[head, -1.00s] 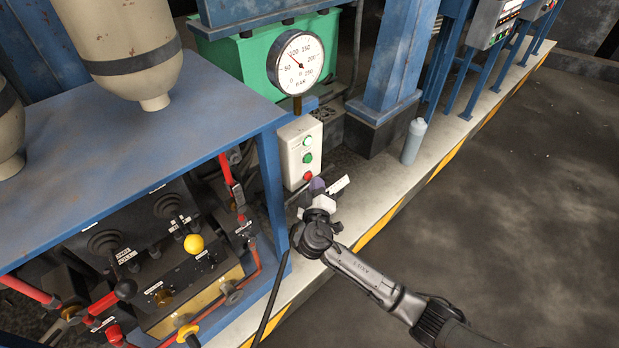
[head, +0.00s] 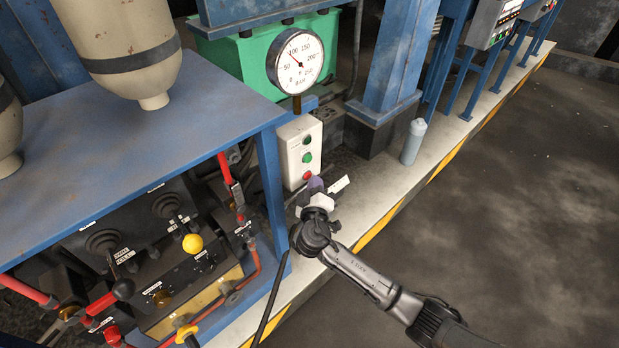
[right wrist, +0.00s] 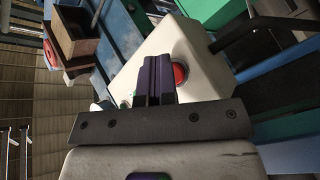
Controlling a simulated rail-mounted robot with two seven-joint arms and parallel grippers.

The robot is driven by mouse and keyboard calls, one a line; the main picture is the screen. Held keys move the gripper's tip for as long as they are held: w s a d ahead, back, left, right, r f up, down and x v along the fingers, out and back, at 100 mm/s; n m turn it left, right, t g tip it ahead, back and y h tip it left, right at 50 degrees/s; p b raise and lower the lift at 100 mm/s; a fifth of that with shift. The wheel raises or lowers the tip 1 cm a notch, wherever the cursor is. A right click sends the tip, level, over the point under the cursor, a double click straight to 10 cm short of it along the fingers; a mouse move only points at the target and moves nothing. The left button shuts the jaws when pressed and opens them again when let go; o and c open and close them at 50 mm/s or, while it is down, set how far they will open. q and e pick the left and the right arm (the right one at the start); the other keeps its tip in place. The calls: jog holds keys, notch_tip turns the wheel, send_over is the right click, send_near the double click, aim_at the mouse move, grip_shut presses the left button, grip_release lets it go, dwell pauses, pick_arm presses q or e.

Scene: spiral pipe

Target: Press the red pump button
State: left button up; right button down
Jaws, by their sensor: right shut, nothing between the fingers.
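The red pump button (head: 308,176) is the lowest button on a white control box (head: 291,150), below two green buttons. In the right wrist view the red button (right wrist: 179,75) shows just right of my shut fingers, partly hidden by them. My right gripper (head: 315,184) is shut and empty, just below and in front of the red button in the head view. In the right wrist view its dark purple fingers (right wrist: 154,76) are together and point at the box face. I cannot tell whether the fingertips touch the box. My left gripper is not in view.
A round pressure gauge (head: 301,63) stands above the box. A blue frame table (head: 120,150) with levers and valves below is at left. A grey-blue bottle (head: 413,141) stands on the ledge to the right. The floor at right is clear.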

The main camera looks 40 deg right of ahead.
dwell(0.4)
jog(key=shift+s+p, duration=0.35)
jog(key=shift+s, duration=0.45)
jog(key=shift+d, duration=0.1)
jog(key=shift+s+d+p, duration=0.15)
jog(key=shift+s+p, duration=0.25)
jog(key=shift+s, duration=0.85)
jog(key=shift+s+d+p, duration=0.15)
jog(key=shift+s+p, duration=0.2)
jog(key=shift+s, duration=0.85)
